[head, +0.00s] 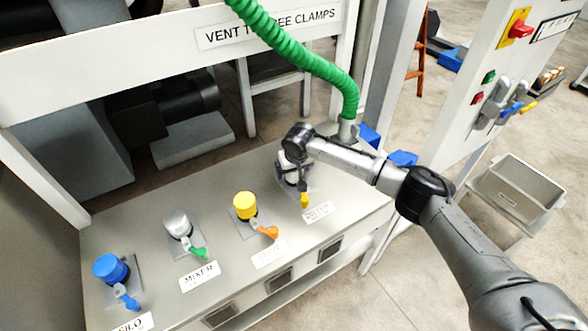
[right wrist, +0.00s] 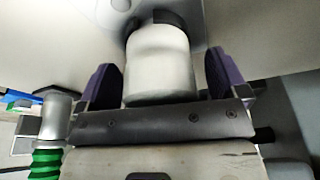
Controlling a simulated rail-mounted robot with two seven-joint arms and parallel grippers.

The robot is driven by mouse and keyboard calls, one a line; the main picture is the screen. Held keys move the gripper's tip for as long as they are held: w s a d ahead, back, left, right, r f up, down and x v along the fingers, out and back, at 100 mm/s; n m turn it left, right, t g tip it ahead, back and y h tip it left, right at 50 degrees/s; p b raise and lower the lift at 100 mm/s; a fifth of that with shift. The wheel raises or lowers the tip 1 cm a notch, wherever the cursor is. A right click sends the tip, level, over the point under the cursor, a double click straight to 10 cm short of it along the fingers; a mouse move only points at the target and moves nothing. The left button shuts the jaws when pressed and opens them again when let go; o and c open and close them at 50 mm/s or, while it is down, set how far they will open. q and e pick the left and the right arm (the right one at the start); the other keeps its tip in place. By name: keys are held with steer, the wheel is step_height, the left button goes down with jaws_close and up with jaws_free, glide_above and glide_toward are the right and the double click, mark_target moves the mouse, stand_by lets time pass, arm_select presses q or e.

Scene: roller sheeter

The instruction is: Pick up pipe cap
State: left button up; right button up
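A whitish pipe cap (right wrist: 160,65) stands between the two purple fingers of my right gripper (right wrist: 160,75) in the right wrist view. The fingers are apart, with a gap visible on each side of the cap, so the gripper is open around it. In the head view my right gripper (head: 292,173) is over the rightmost station of the metal bench, and my wrist partly hides the cap there. A blue cap (head: 110,268), a silver-white cap (head: 177,223) and a yellow cap (head: 245,204) stand on the other stations. My left gripper is not in view.
The bench (head: 140,220) has colored valve levers and labels in front of the caps. A green hose (head: 300,52) hangs down to a fitting close behind my right wrist. A white control panel (head: 490,100) and a grey bin (head: 517,190) stand to the right.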

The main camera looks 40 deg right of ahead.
steer(key=c, duration=0.9)
step_height(320, 180, up, 4)
steer(key=shift+r+p, duration=0.15)
steer(key=shift+p, duration=0.7)
steer(key=s+d+r+p, duration=0.1)
steer(key=s+d+r, duration=0.1)
steer(key=s, duration=0.1)
steer(key=s+d+r+p, duration=0.1)
steer(key=s+d+r, duration=0.1)
steer(key=s, duration=0.1)
steer(key=s+d+r+p, duration=0.1)
steer(key=s+d+r, duration=0.1)
steer(key=s+d, duration=0.1)
steer(key=shift+s+r, duration=0.15)
steer(key=shift+r, duration=0.2)
